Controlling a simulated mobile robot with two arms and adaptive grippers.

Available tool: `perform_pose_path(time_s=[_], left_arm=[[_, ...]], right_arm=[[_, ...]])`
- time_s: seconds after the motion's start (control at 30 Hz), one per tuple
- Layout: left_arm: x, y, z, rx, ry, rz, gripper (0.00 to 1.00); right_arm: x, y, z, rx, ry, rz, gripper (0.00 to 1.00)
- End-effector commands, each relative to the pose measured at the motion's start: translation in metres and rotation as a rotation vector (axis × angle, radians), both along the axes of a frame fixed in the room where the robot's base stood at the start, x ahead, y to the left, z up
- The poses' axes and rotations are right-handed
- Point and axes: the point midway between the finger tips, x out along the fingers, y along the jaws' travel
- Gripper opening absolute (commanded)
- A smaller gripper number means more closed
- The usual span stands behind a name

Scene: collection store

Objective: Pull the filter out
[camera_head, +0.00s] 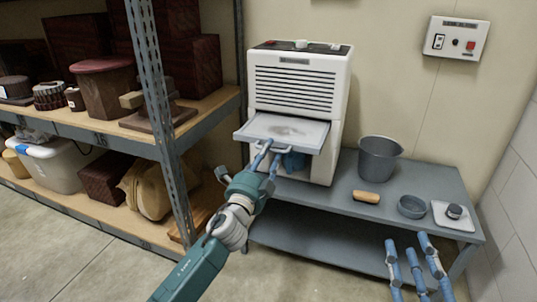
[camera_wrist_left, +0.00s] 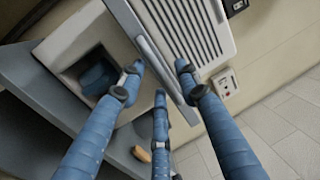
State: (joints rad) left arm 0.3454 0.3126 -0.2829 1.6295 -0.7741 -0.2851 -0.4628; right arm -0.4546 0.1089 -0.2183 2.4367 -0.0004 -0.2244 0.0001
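The filter (camera_head: 284,131) is a flat, pale tray. It sticks out of the front of a white dehumidifier (camera_head: 300,88), below the grille. The fingers of my left gripper (camera_head: 268,158) are at its front edge, where a small handle shows. In the left wrist view, the fingers of this gripper (camera_wrist_left: 158,78) lie around the filter's front bar (camera_wrist_left: 158,66), with gaps between the fingertips. I cannot tell whether they close on it. My right gripper (camera_head: 410,252) is at the lower right with its fingers spread, empty and away from the filter.
The dehumidifier stands on a grey bench (camera_head: 335,199). On the bench are a grey bucket (camera_head: 378,160), a tan brush-like block (camera_head: 366,196), a bowl (camera_head: 411,207) and a white tray (camera_head: 446,222). Loaded shelving (camera_head: 160,95) stands close on the left. A control box (camera_head: 455,39) hangs on the wall.

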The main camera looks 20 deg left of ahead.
Motion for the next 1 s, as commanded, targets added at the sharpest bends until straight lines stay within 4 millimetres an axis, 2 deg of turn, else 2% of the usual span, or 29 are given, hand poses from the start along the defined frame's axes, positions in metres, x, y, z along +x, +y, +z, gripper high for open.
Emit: perform_pose_path(time_s=[0.23, 0.7, 0.83, 1.0], left_arm=[[-0.009, 0.0, -0.002, 0.0, 0.001, -0.001, 0.33], [-0.099, 0.003, -0.019, -0.001, 0.002, 0.0, 0.33], [-0.112, 0.004, -0.021, -0.001, 0.001, 0.0, 0.33], [-0.118, 0.004, -0.022, 0.0, 0.0, 0.0, 0.33]], right_arm=[[0.0, 0.0, 0.0, 0.0, -0.002, 0.001, 0.4], [0.0, 0.0, 0.0, 0.0, -0.002, 0.0, 0.4], [0.0, 0.0, 0.0, 0.0, -0.002, 0.0, 0.4], [0.0, 0.0, 0.0, 0.0, -0.002, 0.0, 0.4]])
